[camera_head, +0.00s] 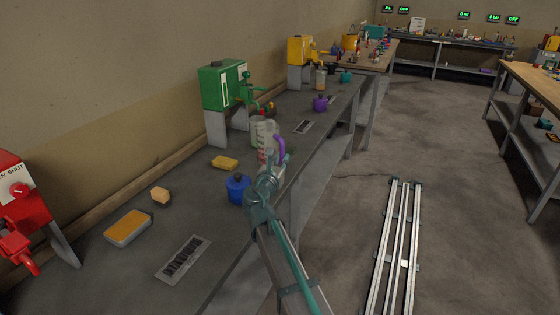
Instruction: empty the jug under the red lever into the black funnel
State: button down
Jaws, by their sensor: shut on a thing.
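A clear jug (265,142) with red markings and a purple handle (279,149) is at the front edge of the left bench. My gripper (272,168) overlaps its lower right side and is shut on it; the exact grip is partly hidden. Whether the jug touches the bench or holds liquid I cannot tell. The red drum (18,190) with its red lever (20,190) and tap (25,258) stands at the far left; no jug shows under its tap. A small dark shape (332,69) near the yellow drum may be the black funnel; it is too small to be sure.
The green drum (222,88) stands behind the jug, with another clear vessel by its tap. A blue container (238,188) stands close left of my gripper. Sponges (127,227), a purple container (320,103) and the yellow drum (300,50) share the bench. Floor rails (400,240) run right.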

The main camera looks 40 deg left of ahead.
jog(key=shift+s+d+r, duration=0.5)
jog(key=shift+s+d, duration=0.25)
jog(key=shift+s, duration=0.05)
jog(key=shift+s+a+f+n+y, duration=0.3)
jog(key=shift+s+f+n+y, duration=0.1)
jog(key=shift+y, duration=0.2)
jog(key=w+d, duration=0.4)
jog(key=d, duration=0.7)
jog(key=w+d, duration=0.4)
jog(key=d, duration=0.6)
jog(key=w+d, duration=0.5)
jog(key=d, duration=0.6)
jog(key=w+d+m+h, duration=0.1)
jog(key=d+h, duration=0.1)
jog(key=d, duration=1)
jog(key=w+d+r+m+h, duration=0.1)
jog(key=d+m+h, duration=0.1)
jog(key=d, duration=1.1)
jog(key=w+d+m+t+h, duration=0.1)
jog(key=w+d+m+h, duration=0.1)
jog(key=d, duration=1)
jog(key=shift+d+r+h+p, duration=0.25)
jog(key=shift+h+p, duration=0.15)
jog(key=shift+h, duration=0.4)
jog(key=c, duration=1.8)
grip_release()
jog(key=shift+c, duration=0.2)
